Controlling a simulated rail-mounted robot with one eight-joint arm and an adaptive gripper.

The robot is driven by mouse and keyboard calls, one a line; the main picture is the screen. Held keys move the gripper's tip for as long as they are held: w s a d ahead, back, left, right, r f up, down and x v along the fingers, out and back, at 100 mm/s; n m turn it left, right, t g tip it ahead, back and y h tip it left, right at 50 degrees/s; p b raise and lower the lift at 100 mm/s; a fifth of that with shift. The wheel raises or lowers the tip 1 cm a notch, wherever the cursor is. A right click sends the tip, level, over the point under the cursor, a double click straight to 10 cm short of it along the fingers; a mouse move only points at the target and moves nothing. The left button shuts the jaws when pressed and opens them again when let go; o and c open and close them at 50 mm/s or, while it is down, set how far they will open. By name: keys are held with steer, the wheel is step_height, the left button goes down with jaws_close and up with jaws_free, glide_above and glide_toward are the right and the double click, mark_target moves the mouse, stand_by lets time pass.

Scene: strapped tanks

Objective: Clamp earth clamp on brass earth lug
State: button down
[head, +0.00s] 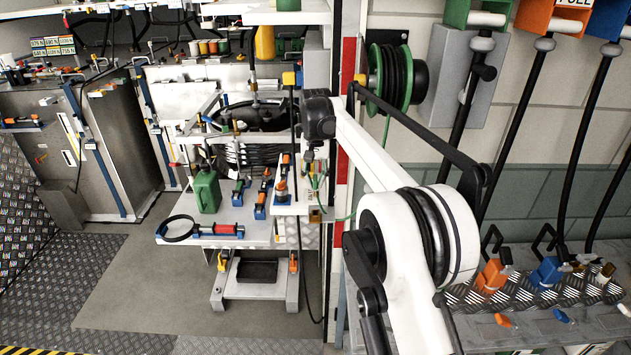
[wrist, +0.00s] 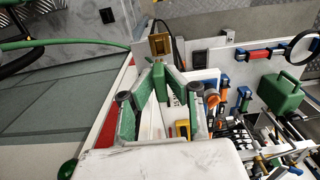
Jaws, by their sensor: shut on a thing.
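My gripper (wrist: 158,93) is shut on the green earth clamp (wrist: 178,86), whose green parts show between and just beyond the fingers in the wrist view. The brass earth lug (wrist: 160,45) is a squarish brass block with a dark opening, just beyond the clamp. In the head view the lug (head: 316,214) shows low on the red-and-white post's left side, with the green clamp (head: 319,182) just above it. I cannot tell whether the clamp's jaws touch or surround the lug.
A green cable (wrist: 70,42) runs in beside the lug. A red-and-white post (head: 343,130) stands close to the right. Open floor (head: 150,280) lies in front.

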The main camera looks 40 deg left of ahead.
mark_target(315, 195)
steer(key=shift+f+b, duration=1.7)
steer(key=shift+f, duration=1.2)
steer(key=shift+f+b, duration=1.45)
steer(key=shift+f, duration=0.25)
steer(key=c, duration=1.7)
jaws_free()
steer(key=shift+o, duration=0.2)
steer(key=shift+r, duration=0.15)
step_height(315, 195, up, 12)
steer(key=shift+f, duration=0.1)
